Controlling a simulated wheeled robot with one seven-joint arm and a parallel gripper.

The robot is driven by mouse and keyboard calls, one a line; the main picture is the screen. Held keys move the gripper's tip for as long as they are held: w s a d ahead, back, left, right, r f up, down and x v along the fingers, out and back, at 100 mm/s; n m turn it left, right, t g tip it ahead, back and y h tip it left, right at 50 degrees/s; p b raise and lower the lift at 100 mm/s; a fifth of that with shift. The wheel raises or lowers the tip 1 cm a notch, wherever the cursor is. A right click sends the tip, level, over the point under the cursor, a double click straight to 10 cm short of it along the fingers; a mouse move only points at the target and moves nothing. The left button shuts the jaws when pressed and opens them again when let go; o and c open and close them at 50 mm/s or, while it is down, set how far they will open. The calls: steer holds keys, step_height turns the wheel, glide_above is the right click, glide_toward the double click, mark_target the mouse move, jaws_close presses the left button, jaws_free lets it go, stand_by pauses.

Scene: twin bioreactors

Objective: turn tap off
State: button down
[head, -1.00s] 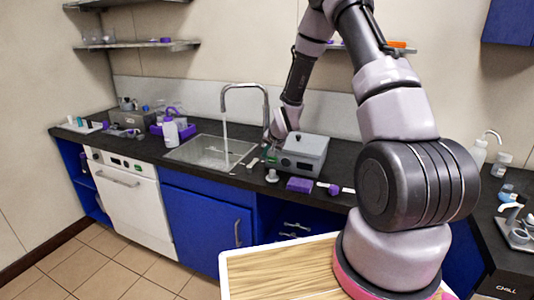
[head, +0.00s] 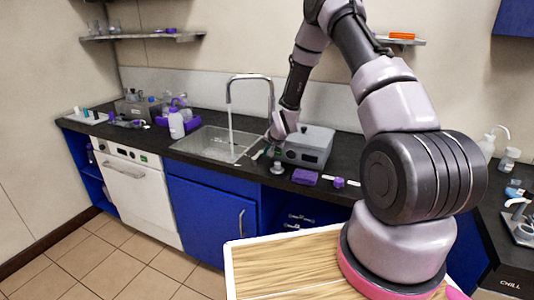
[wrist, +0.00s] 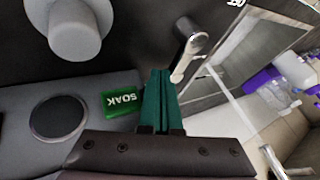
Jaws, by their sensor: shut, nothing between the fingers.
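The tap (head: 270,92) is a tall chrome spout arched over the sink (head: 209,147). A stream of water (head: 230,125) runs from it into the basin. In the wrist view a metal tap part with a short lever (wrist: 193,42) stands just right of and beyond my fingertips; I cannot tell whether they touch. My gripper has teal fingers (wrist: 158,75), pressed together and empty. In the head view my gripper (head: 274,147) is low by the tap's base, left of the grey box, its fingertips hard to make out.
The grey box (head: 310,145) stands close right of the tap. A green SOAK label (wrist: 121,101) and a grey knob (wrist: 75,30) lie left of my fingers in the wrist view. A purple block (head: 305,177) is on the counter in front. A white bottle (head: 176,124) stands left of the sink.

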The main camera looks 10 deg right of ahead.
mark_target(261, 152)
steer(key=shift+w+a, duration=0.15)
steer(key=shift+w, duration=0.3)
steer(key=shift+w+a, duration=0.25)
steer(key=shift+w, duration=0.25)
steer(key=shift+w+a, duration=0.85)
steer(key=shift+a, duration=0.15)
steer(key=shift+w+a, duration=0.25)
steer(key=shift+a, duration=0.65)
stand_by(0.6)
